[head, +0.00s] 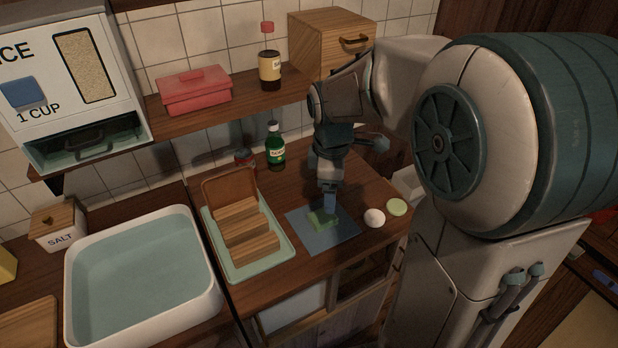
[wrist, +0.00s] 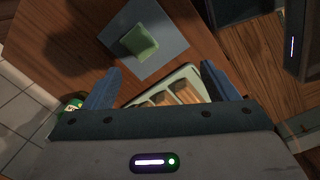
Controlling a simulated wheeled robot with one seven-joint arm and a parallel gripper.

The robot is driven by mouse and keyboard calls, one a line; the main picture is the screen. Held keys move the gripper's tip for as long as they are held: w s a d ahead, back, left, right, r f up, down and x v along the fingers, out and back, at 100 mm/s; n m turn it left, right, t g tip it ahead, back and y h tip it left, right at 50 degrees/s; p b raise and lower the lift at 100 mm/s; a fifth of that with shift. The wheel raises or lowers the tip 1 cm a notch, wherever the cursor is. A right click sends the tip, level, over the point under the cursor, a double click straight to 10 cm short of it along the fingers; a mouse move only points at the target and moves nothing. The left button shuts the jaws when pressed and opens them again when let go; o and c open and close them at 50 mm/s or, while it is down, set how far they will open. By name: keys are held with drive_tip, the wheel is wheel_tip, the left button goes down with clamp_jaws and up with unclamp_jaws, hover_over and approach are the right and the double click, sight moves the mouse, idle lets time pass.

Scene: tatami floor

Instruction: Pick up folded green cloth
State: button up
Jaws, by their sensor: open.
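The folded green cloth (head: 319,221) lies on a flat blue mat (head: 345,237) on the wooden counter. In the wrist view the cloth (wrist: 140,42) is a small light-green block on the mat (wrist: 172,38), up and left of the space between my fingers. My gripper (head: 330,203) points down just above the cloth and hides part of it in the head view. In the wrist view my gripper (wrist: 160,72) has its two blue fingers wide apart with nothing between them. I cannot tell the exact height above the cloth.
A pale green tray (head: 279,264) with wooden slats stands left of the mat. A white round object (head: 374,218) and a pale green disc (head: 397,207) sit right of it. A green bottle (head: 275,148) stands behind. A white basin (head: 212,300) is at left.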

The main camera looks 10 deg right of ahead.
drive_tip(key=w+f+n, duration=0.4)
drive_tip(key=w+n, duration=0.2)
drive_tip(key=n, duration=0.1)
hover_over(322, 215)
drive_tip(key=shift+g+y, duration=0.3)
drive_tip(key=shift+g, duration=0.1)
wheel_tip(322, 215, down, 8)
drive_tip(key=shift+a+f+p, duration=0.1)
drive_tip(key=shift+p, duration=0.25)
drive_tip(key=shift+f+p, duration=0.35)
drive_tip(key=shift+f, duration=2.3)
drive_tip(key=c, duration=1.1)
drive_tip(key=shift+c, duration=0.2)
drive_tip(key=shift+r, duration=0.15)
